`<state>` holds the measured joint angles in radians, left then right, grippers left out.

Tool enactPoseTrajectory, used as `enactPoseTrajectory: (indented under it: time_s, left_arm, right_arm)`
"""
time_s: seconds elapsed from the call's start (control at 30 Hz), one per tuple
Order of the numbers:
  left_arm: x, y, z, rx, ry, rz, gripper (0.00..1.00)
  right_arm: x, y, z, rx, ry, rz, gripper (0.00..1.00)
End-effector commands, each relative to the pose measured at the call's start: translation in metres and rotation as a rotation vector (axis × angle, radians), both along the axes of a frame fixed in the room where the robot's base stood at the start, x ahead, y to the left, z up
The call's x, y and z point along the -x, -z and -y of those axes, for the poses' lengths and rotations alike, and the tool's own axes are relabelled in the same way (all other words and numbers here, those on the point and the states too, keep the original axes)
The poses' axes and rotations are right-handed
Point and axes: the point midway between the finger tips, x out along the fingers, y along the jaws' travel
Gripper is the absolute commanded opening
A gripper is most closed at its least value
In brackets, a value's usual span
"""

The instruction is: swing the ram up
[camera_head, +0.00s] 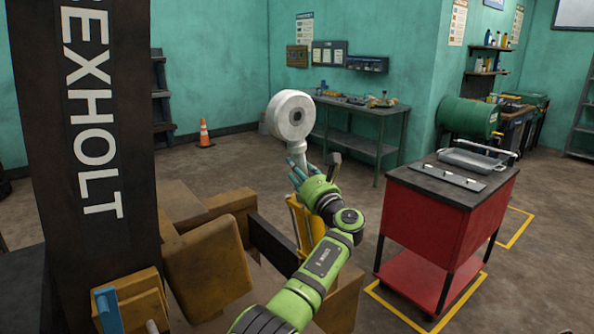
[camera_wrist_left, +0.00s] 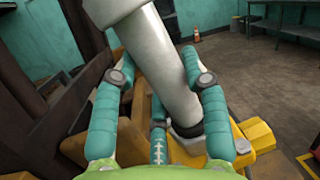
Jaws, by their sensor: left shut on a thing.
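The ram is a pale grey-white rod (camera_wrist_left: 158,62) rising out of a yellow cylinder (camera_head: 305,226), with a round white head (camera_head: 291,115) on top. It stands nearly upright, leaning a little. My left gripper (camera_head: 308,178) is shut on the rod below the head. In the left wrist view its teal fingers (camera_wrist_left: 160,110) wrap both sides of the rod, and a dark ring shows where the rod meets the yellow body. The ram's lower end is hidden behind my left arm. My right gripper is not in view.
The dark mast (camera_head: 90,130) lettered EXHOLT stands close on the left, beside worn yellow-brown forklift bodywork (camera_head: 208,262). A red cart (camera_head: 440,235) with a metal tray (camera_head: 470,160) stands right. A workbench (camera_head: 360,125) and cone (camera_head: 204,134) are behind; open floor lies between.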

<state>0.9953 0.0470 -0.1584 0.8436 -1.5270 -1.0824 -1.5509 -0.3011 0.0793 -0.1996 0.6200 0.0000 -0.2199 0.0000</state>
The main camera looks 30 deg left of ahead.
Motion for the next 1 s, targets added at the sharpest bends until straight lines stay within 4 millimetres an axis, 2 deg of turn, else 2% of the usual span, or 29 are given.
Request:
enactPoseTrajectory:
  time_s: [0.03, 0.1, 0.13, 0.17, 0.73, 0.87, 1.0]
  left_arm:
    - [-0.002, -0.009, 0.003, -0.016, 0.010, 0.002, 0.00]
    - [-0.002, -0.009, 0.003, -0.016, 0.010, 0.002, 0.00]
    - [-0.002, -0.009, 0.003, -0.016, 0.010, 0.002, 0.56]
    - [-0.002, -0.009, 0.003, -0.015, 0.010, 0.003, 0.68]
    - [-0.001, -0.003, 0.005, -0.008, 0.010, -0.001, 0.69]
    - [0.005, 0.001, 0.015, -0.008, 0.011, -0.001, 0.69]
    - [0.018, 0.007, 0.036, -0.005, 0.013, 0.001, 0.69]
  right_arm:
    - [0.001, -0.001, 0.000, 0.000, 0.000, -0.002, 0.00]
    - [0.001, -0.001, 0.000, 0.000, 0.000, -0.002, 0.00]
    - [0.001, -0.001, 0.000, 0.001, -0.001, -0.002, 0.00]
    - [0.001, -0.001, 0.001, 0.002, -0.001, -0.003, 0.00]
    - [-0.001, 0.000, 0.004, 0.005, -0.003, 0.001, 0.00]
    - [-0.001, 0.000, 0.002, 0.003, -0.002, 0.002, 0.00]
    - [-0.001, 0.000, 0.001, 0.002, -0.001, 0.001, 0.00]
